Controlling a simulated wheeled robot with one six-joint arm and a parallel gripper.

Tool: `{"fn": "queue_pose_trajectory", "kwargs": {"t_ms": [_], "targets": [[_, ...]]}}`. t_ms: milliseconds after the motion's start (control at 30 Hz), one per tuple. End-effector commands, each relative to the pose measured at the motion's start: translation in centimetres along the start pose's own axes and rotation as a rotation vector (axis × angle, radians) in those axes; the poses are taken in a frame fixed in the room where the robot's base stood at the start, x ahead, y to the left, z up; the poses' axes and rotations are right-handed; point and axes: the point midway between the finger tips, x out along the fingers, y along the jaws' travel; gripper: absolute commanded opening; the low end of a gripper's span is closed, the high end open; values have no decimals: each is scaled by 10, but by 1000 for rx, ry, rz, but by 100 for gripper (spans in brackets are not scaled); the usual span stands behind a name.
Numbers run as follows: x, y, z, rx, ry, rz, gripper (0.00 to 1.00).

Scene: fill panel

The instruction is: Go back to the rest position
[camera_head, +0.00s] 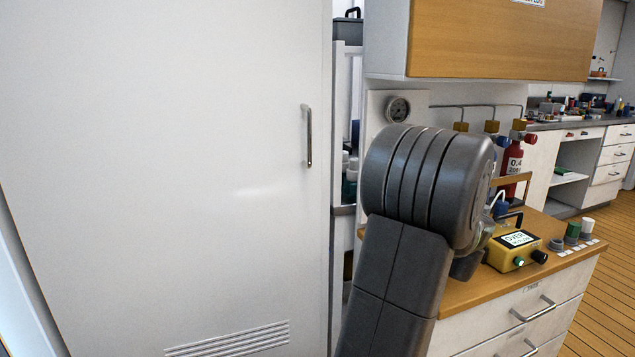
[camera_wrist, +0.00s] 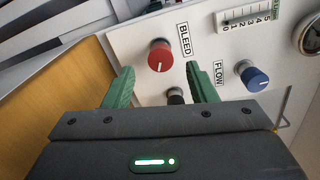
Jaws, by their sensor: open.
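My gripper (camera_wrist: 159,90) shows in the wrist view with its two green fingers spread apart. It is open, with nothing held between the fingers. A white panel (camera_wrist: 215,60) lies beyond the fingertips. Its red knob (camera_wrist: 161,55), beside the label BLEED, shows just past the gap between the fingers. A blue knob (camera_wrist: 254,77), beside the label FLOW, is to the right of the right finger. A small dark knob (camera_wrist: 176,96) sits between the fingers, partly hidden by the gripper body. In the head view my arm hides the gripper and most of the panel.
A wooden-topped counter (camera_head: 545,240) holds a yellow device (camera_head: 512,250) and red cylinder (camera_head: 512,168) beyond my arm. A pressure gauge (camera_head: 398,109) is on the wall above. A large white door (camera_head: 170,150) stands on the left. A wooden wall cabinet (camera_head: 500,40) overhangs the counter.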

Motion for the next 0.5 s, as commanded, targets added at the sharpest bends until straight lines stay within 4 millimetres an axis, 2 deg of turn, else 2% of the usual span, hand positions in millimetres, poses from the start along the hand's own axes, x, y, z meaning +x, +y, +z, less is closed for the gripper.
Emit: {"fn": "queue_pose_trajectory", "kwargs": {"t_ms": [33, 200, 333, 500], "targets": [[11, 1, 1, 0, -5, 0, 52], [36, 0, 0, 1, -2, 0, 52], [47, 0, 1, 0, -2, -1, 52], [50, -1, 0, 3, 1, -1, 52]]}}
